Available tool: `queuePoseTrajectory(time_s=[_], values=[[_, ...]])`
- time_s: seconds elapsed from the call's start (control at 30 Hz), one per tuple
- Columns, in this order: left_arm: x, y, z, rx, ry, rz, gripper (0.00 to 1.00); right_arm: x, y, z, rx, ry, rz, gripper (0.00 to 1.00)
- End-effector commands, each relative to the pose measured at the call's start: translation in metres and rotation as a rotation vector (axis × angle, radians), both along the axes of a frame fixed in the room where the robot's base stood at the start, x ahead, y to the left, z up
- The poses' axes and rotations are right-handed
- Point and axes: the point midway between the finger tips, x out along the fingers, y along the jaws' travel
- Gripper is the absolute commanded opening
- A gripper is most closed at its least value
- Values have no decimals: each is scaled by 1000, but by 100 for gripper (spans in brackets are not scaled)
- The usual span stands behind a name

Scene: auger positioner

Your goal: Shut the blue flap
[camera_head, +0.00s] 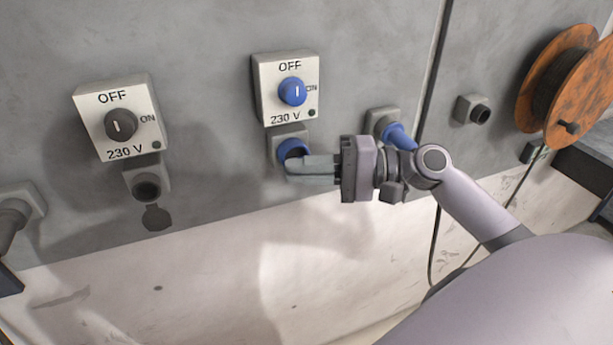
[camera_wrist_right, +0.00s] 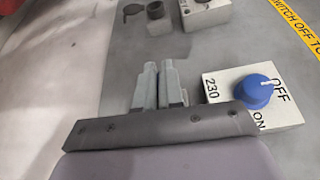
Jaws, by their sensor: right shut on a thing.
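A grey socket (camera_head: 278,139) with a blue part, the blue flap (camera_head: 293,148), sits on the wall below the switch box with the blue knob. The flap shows just above my fingers; its lower part and the socket mouth are partly hidden, so its exact angle is unclear. My right gripper (camera_head: 290,171) reaches in from the right, its fingertips at the flap's lower edge, shut on it. In the right wrist view the two fingers (camera_wrist_right: 160,82) are close together, and the flap is hidden there. My left gripper is not in view.
The blue-knob switch box (camera_head: 264,98) is just above my fingers. A blue plug (camera_head: 397,134) sits in a socket to the right, close behind my wrist. A dark-knob switch box (camera_head: 90,130) is left, above an open socket (camera_head: 146,186) with a hanging flap. A cable reel (camera_head: 540,85) stands right.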

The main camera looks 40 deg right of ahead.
Motion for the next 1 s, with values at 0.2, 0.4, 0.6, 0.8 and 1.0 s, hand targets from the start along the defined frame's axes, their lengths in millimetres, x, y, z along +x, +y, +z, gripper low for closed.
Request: queuePoseTrajectory(time_s=[0.2, 0.4, 0.6, 0.8, 1.0], values=[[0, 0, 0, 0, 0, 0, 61, 8, -2, 8, 38, 162, 1, 0], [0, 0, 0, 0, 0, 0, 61, 13, -3, 12, 65, 269, 0, 0], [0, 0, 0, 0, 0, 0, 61, 16, -4, 14, 81, 329, 0, 0], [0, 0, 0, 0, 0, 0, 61, 17, -4, 14, 87, 352, 1, 0], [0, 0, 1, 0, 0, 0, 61, 17, -4, 14, 88, 354, 1, 0]])
